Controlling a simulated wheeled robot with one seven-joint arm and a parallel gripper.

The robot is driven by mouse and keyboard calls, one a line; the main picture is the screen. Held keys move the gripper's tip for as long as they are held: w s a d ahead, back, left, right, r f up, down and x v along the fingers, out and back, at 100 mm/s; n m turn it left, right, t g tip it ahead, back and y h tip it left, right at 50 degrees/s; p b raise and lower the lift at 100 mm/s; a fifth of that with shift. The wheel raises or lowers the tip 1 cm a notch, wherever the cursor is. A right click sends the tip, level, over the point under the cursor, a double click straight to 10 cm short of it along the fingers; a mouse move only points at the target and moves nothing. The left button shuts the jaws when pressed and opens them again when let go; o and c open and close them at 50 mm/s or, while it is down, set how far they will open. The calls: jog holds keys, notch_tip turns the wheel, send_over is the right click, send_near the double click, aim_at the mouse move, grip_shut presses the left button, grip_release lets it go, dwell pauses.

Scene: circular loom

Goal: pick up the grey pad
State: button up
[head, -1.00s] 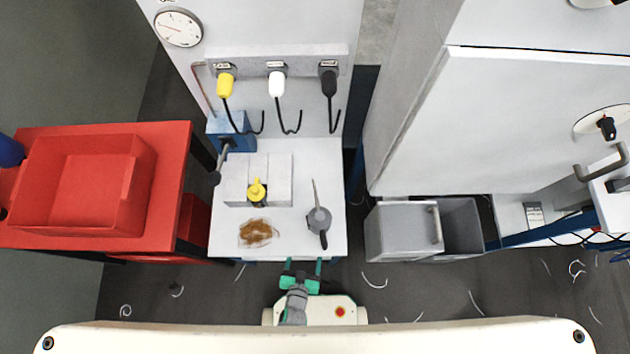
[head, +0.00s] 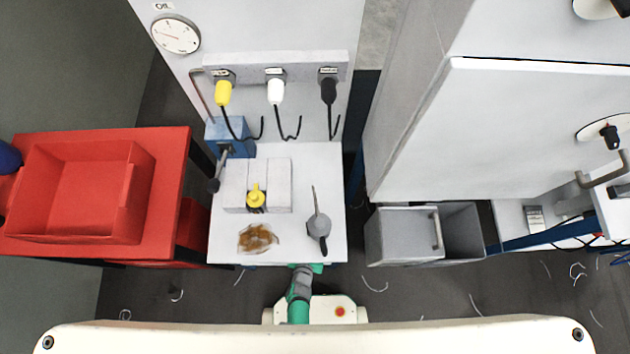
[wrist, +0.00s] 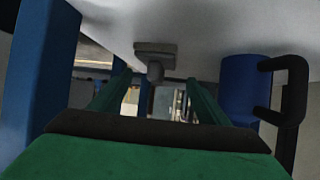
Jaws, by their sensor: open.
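I cannot tell if one is the grey pad. My gripper (wrist: 155,98) is open, its green fingers spread with nothing between them touching. In the head view my gripper (head: 307,268) is at the bench's front edge, its fingertips hidden under the top. The wrist view looks under the bench: a flat grey piece with a short stem (wrist: 155,52) hangs from the underside, ahead of and between the fingers. It may be the pad.
A blue cylinder with a black handle (wrist: 245,88) is at right under the bench, and a blue leg (wrist: 40,60) at left. On the bench top (head: 290,252) are a brown stain (head: 258,238) and a grey oil can (head: 318,226). A red tray (head: 80,190) stands left.

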jog(key=shift+x, duration=1.95)
jog(key=shift+s+d, duration=0.1)
jog(key=shift+c, duration=0.7)
jog(key=c, duration=1)
